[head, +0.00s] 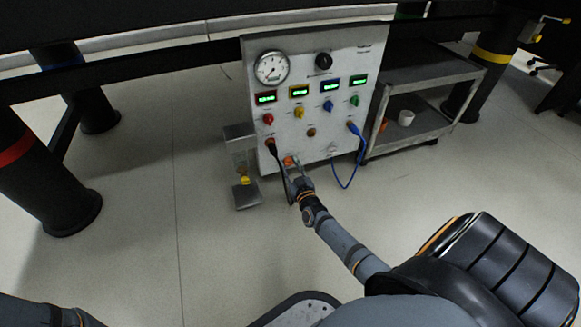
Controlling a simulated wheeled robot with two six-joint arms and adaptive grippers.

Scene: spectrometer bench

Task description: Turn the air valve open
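The white control panel (345,85) stands upright below the dark bench. It carries a round gauge (271,68), a black knob (323,60), and a row of red (268,119), yellow (299,112), blue (329,106) and green (355,101) knobs. The labels are too small to read, so I cannot tell which part is the air valve. My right gripper (293,168) is at the panel's lower left, beside a small orange part (289,160). Its fingers are small and partly merge with that part; I cannot tell whether they touch it. My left gripper is out of view.
A black cable (279,168) hangs from the panel close to my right gripper. A blue cable (345,186) loops at the panel's lower right. A small grey unit with a yellow part (244,180) stands left. A grey cart (425,75) stands right. The floor in front is clear.

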